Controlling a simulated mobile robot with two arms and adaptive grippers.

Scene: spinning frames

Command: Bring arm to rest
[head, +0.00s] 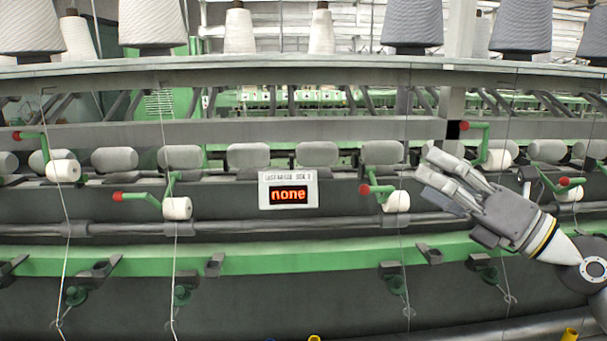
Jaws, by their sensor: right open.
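My right gripper (438,183) is open and empty in the head view, at the right of the spinning frame. Its arm comes in from the right edge, and its fingers point to the upper left, in front of the roller row. The fingertips look close to a grey roller (382,152) and a white roller (397,202) with a red-knobbed green lever (365,189); I cannot tell whether they touch. My left gripper is out of view.
The spinning frame's green rail (330,256) runs across the whole width. A display (288,190) reads "none". Large bobbins (413,22) stand on the top shelf (300,68). Thin threads hang down to the lower hooks. More levers stick out at the left (118,196) and right (568,181).

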